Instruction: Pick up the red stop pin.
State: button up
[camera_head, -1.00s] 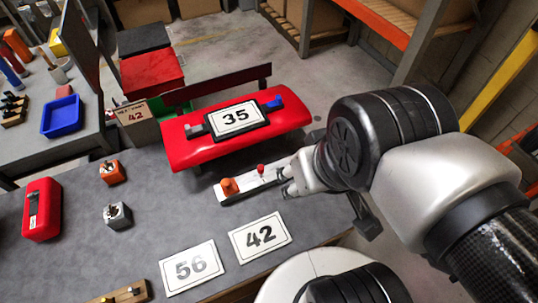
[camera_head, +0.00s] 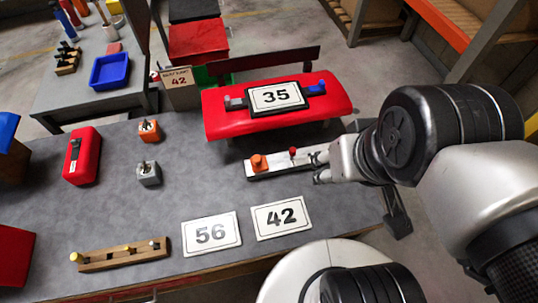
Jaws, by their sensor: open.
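The red stop pin (camera_head: 292,151) is small and stands upright on a white strip-like base (camera_head: 272,168) on the grey table. An orange knob (camera_head: 259,163) sits on the same base, left of the pin. My gripper (camera_head: 318,168) is at the right end of the base, open, its fingers pointing left toward the pin. A small space shows between the fingertips and the pin. The far part of the fingers is small in the picture, and the base's right end is partly hidden by them.
A red bench-shaped stand (camera_head: 225,123) with a "35" plate (camera_head: 277,97) stands just behind the base. Number cards "56" (camera_head: 211,233) and "42" (camera_head: 280,217) lie in front. A wooden pin rack (camera_head: 122,257) is at the front left.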

aim_at(293, 150)
jog(key=l+u, duration=0.1)
jog(key=u, duration=1.8)
jog(key=k+l+u, duration=0.45)
jog(key=k+l, duration=0.1)
jog(key=k, duration=0.05)
